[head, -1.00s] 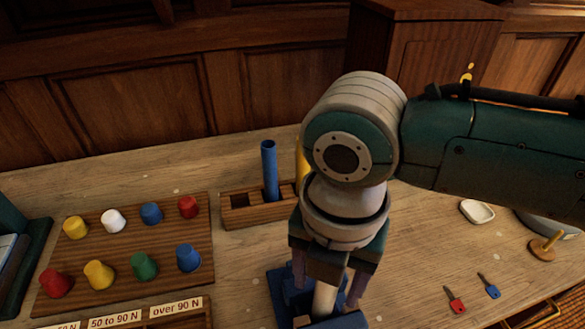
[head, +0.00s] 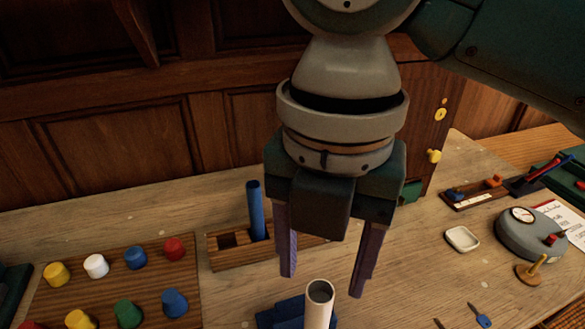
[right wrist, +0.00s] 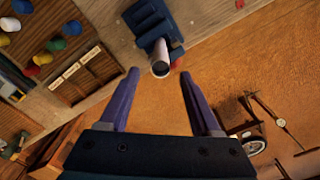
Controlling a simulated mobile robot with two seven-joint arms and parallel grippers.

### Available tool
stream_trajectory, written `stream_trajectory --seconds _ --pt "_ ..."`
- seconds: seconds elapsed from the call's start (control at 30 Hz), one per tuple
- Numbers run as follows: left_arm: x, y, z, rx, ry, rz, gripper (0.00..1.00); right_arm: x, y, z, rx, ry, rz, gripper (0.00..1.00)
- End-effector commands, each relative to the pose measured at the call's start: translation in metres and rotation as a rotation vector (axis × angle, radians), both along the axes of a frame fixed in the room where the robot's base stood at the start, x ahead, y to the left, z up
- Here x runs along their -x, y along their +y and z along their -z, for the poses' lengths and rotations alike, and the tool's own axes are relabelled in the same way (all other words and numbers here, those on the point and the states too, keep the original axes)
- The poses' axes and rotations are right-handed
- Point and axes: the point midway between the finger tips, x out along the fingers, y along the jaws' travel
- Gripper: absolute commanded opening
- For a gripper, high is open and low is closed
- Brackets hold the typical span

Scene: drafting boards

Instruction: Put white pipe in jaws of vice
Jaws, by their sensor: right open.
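The white pipe (head: 319,304) stands upright in the blue vice (head: 283,313), its open top facing up. The vice is partly cut off by the bottom edge of the head view. In the right wrist view the pipe (right wrist: 160,58) rises from the vice (right wrist: 150,22); how firmly the jaws hold it cannot be told. My right gripper (head: 322,285) is open and empty, with its fingers above and behind the pipe's top in the head view. In the right wrist view its fingertips (right wrist: 160,72) are spread apart, clear of the pipe. My left gripper is not in view.
A wooden rack (head: 225,256) holds a blue pipe (head: 256,210) behind the vice. A board of coloured knobs (head: 95,290) lies at left. A white dish (head: 462,239), a round gauge (head: 530,236) and a blue key (head: 479,316) are at right.

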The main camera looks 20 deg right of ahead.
Motion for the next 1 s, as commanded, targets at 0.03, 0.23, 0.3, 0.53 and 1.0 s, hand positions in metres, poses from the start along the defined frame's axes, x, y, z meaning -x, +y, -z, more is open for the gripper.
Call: stream_trajectory --seconds 0.03,0.23,0.3,0.53,1.0 --pt "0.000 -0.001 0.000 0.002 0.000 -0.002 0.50 0.000 0.000 -0.002 0.000 0.000 0.000 0.64" --pt "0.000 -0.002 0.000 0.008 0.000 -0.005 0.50 0.011 0.012 0.006 -0.057 -0.003 0.094 0.64" --pt "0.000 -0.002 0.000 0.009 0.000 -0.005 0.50 0.021 0.025 0.011 -0.119 -0.004 0.212 0.64" --pt "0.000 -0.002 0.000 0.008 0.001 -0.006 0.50 0.054 0.039 0.026 -0.374 0.023 1.003 0.64" --pt "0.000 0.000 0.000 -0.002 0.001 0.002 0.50 0.118 -0.085 0.046 -0.382 -0.110 2.275 0.64"
